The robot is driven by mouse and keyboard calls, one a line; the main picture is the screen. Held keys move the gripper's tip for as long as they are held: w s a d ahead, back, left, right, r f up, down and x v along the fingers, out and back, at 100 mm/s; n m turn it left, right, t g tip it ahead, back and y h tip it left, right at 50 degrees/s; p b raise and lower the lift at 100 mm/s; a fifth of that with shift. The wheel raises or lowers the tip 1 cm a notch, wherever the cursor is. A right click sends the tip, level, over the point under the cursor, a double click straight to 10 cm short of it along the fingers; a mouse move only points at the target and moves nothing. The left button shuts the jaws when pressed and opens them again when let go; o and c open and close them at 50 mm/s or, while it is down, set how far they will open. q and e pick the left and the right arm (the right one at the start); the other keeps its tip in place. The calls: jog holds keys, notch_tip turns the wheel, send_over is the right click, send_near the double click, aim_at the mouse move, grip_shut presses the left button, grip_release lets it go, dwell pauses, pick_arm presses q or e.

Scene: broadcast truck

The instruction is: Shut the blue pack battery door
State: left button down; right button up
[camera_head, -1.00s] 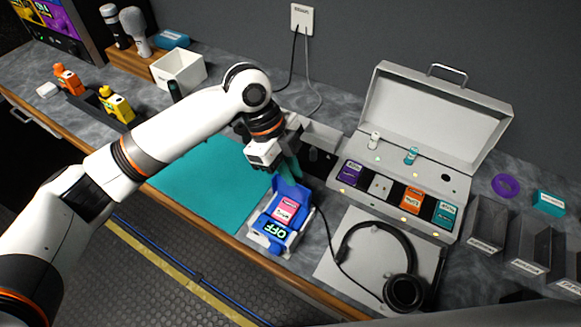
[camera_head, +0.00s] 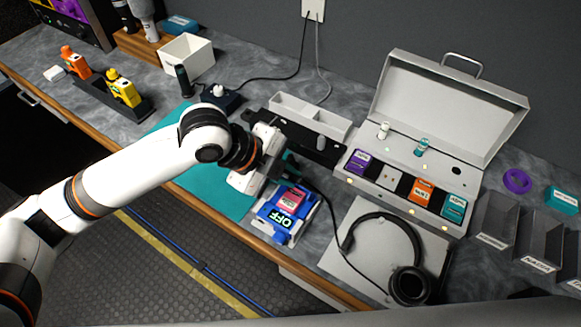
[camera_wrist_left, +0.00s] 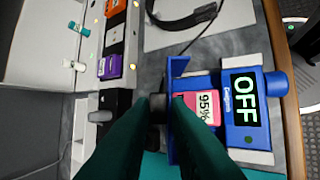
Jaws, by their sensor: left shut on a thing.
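The blue pack (camera_head: 276,220) sits in a pale cradle near the counter's front edge, its display reading OFF. A pink battery (camera_head: 291,201) lies in its bay; in the left wrist view its label reads 95% (camera_wrist_left: 207,108). The blue battery door (camera_wrist_left: 172,72) shows nearly edge-on in the left wrist view, standing up along the battery's far end. My left gripper (camera_wrist_left: 160,108) has its dark green fingers at the door, shut on it; they hide part of it. In the head view the left gripper (camera_head: 287,172) is just behind the pack. My right gripper is not seen.
A headset (camera_head: 385,255) lies on a pale sheet right of the pack. An open case (camera_head: 385,165) with several coloured batteries stands behind it. A pale tray (camera_head: 310,117) is behind the gripper. A teal mat (camera_head: 225,200) lies left of the pack.

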pick_arm(q)
jog(key=shift+s+a+f+t+h+b, duration=0.25)
jog(key=shift+s+t+h+b, duration=0.15)
jog(key=shift+t+b, duration=0.1)
jog(key=c, duration=1.4)
grip_release()
jog(key=shift+c, duration=0.2)
jog(key=v, duration=1.2)
